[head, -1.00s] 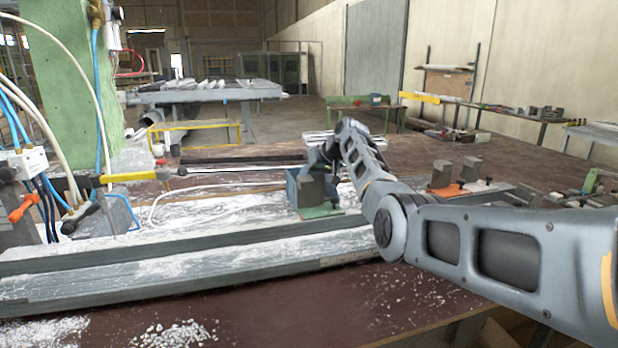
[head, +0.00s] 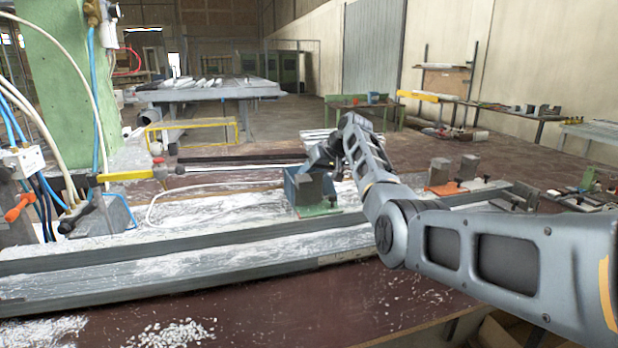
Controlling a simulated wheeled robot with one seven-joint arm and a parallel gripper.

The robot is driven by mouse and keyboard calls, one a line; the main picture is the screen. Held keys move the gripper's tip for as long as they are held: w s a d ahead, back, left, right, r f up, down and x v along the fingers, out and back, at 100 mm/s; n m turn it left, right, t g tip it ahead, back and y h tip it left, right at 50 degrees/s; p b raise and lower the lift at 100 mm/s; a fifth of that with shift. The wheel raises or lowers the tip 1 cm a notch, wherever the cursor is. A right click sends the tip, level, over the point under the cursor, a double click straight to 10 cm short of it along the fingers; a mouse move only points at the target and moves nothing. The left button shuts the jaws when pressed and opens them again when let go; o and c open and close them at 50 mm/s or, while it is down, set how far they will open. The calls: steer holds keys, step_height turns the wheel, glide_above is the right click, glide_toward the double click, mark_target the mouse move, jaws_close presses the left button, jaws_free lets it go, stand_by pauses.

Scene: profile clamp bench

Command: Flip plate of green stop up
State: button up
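The green stop (head: 319,211) sits on the bench by the aluminium profile, near the middle of the head view. It has a flat green base and an upright grey block (head: 311,189). A blue part (head: 293,183) shows just behind and left of the block. My gripper (head: 322,160) is at the end of my arm, right above and behind the block. It is small, dark and partly hidden by the arm, so its fingers cannot be made out. I cannot tell if it touches the stop or which way the plate lies.
A long profile (head: 200,262) runs across the bench front, with white shavings around. An orange stop (head: 446,188) with grey blocks stands to the right. Hoses, valves and a green column (head: 62,75) crowd the left. My arm covers much of the right side.

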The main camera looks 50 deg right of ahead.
steer(key=shift+v, duration=3.1)
steer(key=shift+s+f, duration=0.1)
steer(key=shift+s, duration=0.05)
